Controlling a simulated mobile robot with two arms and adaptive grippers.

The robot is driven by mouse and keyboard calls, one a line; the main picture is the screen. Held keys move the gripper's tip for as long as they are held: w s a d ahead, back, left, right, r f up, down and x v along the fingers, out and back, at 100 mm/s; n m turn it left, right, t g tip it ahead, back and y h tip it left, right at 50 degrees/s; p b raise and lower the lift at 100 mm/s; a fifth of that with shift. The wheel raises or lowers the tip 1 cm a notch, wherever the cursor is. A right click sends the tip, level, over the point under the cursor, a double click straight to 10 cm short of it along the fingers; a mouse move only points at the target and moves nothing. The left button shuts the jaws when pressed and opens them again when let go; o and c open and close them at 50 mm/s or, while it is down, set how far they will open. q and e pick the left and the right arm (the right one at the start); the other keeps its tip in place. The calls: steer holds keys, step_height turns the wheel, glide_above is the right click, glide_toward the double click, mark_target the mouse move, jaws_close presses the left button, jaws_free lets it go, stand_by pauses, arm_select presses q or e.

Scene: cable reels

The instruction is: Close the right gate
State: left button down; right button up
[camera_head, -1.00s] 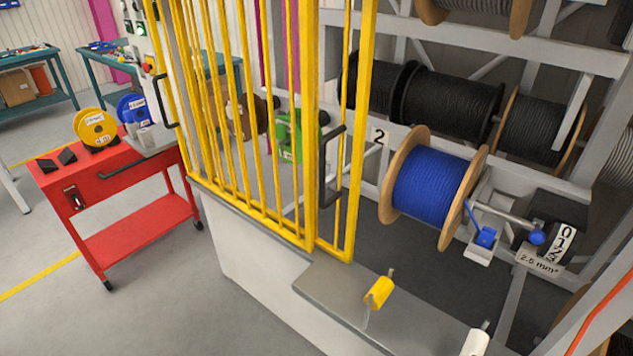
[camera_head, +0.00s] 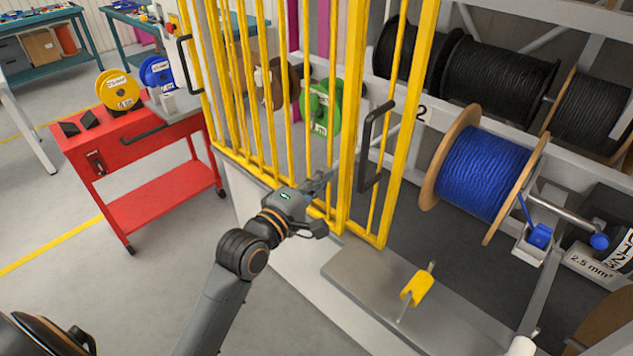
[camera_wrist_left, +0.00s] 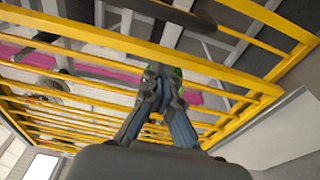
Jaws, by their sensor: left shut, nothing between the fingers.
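The yellow barred right gate (camera_head: 411,123) stands at the left part of the rack opening, overlapping other yellow bars in the head view. Its black handle (camera_head: 375,148) is upright. The blue cable reel (camera_head: 482,173) to its right is uncovered. My left gripper (camera_head: 328,180) is shut and empty, close to the lower bars, left of the handle and a little below it. Whether it touches a bar I cannot tell. My right gripper is out of view.
A grey ledge (camera_head: 360,275) with a yellow knob (camera_head: 417,287) lies in front of the opening. Another black handle (camera_head: 189,65) is on the bars at left. A red cart (camera_head: 130,170) stands left, with open floor in front of it.

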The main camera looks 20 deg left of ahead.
arm_select(q)
steer(key=w+d+p, duration=0.1)
steer(key=d, duration=0.1)
steer(key=w+d+p, duration=0.1)
steer(key=w+d, duration=0.1)
steer(key=shift+d, duration=0.2)
stand_by(0.4)
